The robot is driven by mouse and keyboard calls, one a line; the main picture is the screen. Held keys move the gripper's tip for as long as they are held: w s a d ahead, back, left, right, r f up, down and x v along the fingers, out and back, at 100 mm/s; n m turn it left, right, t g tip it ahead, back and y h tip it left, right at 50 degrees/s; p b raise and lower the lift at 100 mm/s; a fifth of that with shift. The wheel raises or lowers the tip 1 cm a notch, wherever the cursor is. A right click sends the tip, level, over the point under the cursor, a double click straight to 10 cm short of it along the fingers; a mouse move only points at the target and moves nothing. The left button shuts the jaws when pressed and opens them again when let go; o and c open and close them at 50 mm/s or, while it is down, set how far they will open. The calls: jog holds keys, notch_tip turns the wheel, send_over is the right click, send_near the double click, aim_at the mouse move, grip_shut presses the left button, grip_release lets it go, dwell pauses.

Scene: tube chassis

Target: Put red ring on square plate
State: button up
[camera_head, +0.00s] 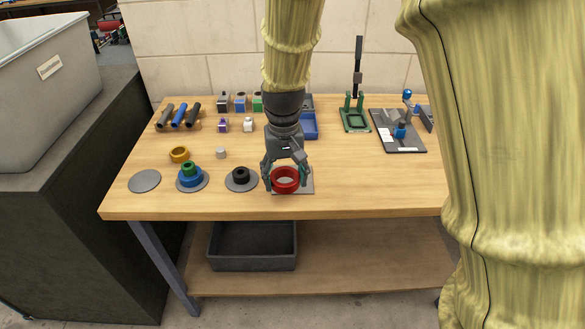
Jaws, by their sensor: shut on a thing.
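The red ring (285,187) is at the front middle of the table in the head view. My gripper (286,178) comes down from above and is shut on the red ring, with a finger at its left and right sides. The grey square plate (306,188) lies under and just behind the ring. The ring overlaps the plate in this view. I cannot tell whether the ring touches the plate or is held slightly above it.
To the left are round grey plates, one bare (145,181), one with blue and green rings (190,179), one with a black ring (241,177). The table's right front (385,190) is clear.

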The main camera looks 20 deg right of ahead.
aim_at(293, 170)
jog(key=w+d, duration=0.1)
jog(key=w, duration=0.1)
jog(key=w+d, duration=0.2)
jog(key=w, duration=0.1)
jog(key=shift+w+d+f+p, duration=0.35)
jog(key=shift+p, duration=0.05)
jog(key=shift+f+p, duration=0.3)
jog(key=shift+f, duration=1.4)
jog(key=shift+f, duration=0.1)
jog(key=o, duration=1.1)
jog(key=shift+f, duration=0.1)
jog(key=shift+o, duration=0.2)
notch_tip(293, 170, up, 12)
jog(key=b, duration=0.1)
jog(key=shift+r, duration=0.2)
